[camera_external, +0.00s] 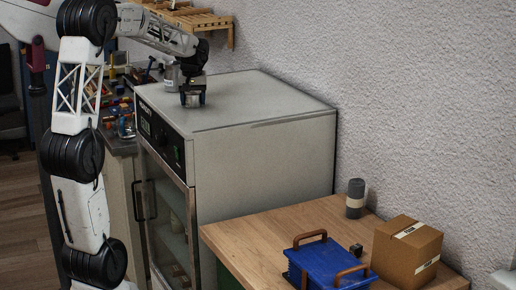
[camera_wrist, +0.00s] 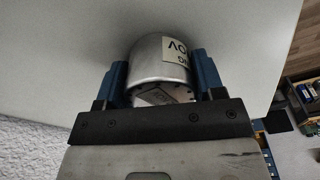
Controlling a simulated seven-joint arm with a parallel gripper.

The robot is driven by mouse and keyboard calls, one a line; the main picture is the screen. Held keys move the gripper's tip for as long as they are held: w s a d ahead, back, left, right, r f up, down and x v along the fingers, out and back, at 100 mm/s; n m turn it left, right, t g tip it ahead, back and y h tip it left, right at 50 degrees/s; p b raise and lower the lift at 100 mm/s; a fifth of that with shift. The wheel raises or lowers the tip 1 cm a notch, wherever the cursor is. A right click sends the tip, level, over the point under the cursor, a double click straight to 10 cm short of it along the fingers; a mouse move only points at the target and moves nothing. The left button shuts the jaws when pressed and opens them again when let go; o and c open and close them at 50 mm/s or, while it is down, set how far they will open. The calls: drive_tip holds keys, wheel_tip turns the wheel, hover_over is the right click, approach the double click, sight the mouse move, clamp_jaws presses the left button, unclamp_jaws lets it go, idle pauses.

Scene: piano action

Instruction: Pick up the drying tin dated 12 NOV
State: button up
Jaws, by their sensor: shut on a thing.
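A round silver metal tin (camera_wrist: 165,62) with a cream label sits between the two blue fingers of my gripper (camera_wrist: 162,75) in the wrist view. The label is upside down and partly cut off; letters like NOV show, but the day cannot be read. In the external view my gripper (camera_external: 193,92) points down over the top of the grey cabinet (camera_external: 255,95), near its left front edge. It is shut on the tin (camera_external: 193,101). I cannot tell whether the tin touches the cabinet top. Another metal container (camera_external: 172,78) shows just behind.
Right of the cabinet, a wooden table (camera_external: 245,240) holds a blue box with brown handles (camera_external: 330,266), a cardboard box (camera_external: 406,250) and a dark cylinder (camera_external: 355,197). A wooden rack (camera_external: 205,22) hangs on the wall. A cluttered bench (camera_external: 118,140) stands left. Most of the cabinet top is clear.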

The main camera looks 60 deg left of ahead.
sight(192, 93)
drive_tip(key=shift+r, duration=1.65)
drive_tip(key=shift+s+d+r, duration=0.15)
drive_tip(key=shift+s+d, duration=0.05)
drive_tip(key=shift+s, duration=0.05)
drive_tip(key=s+d, duration=0.3)
drive_tip(key=s+d+r, duration=0.1)
drive_tip(key=s+d, duration=0.2)
drive_tip(key=s, duration=0.1)
drive_tip(key=s+d, duration=0.4)
drive_tip(key=shift+s+d+r, duration=0.1)
drive_tip(key=shift+s+r, duration=0.1)
drive_tip(key=shift+s, duration=0.05)
drive_tip(key=shift+r, duration=0.15)
